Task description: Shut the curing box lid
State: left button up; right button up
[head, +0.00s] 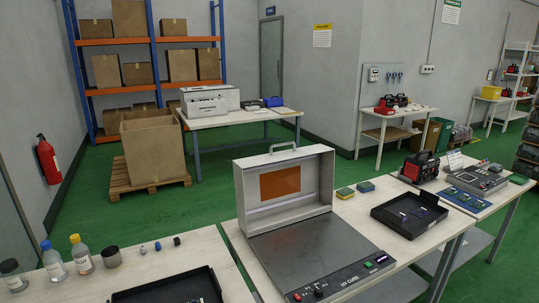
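The curing box (318,258) stands on a pale workbench in the lower middle of the head view. It has a flat grey base with a control strip along its front edge, marked "UV CURE". Its lid (284,187) is open and stands upright at the back of the base. The lid has an orange window (280,183) and a handle (283,146) on its top edge. Neither of my grippers shows in this view.
A black tray (409,214) lies right of the curing box, with sponges (345,193) behind it. The left bench (190,255) holds bottles (81,254) and another black tray. A green floor gap separates the benches. Shelves and a printer table stand farther back.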

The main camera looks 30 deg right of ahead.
aim_at(295, 181)
jog(key=i+l+u, duration=0.1)
jog(key=l, duration=1.1)
jog(key=i+l+u, duration=0.1)
jog(key=l, duration=1.1)
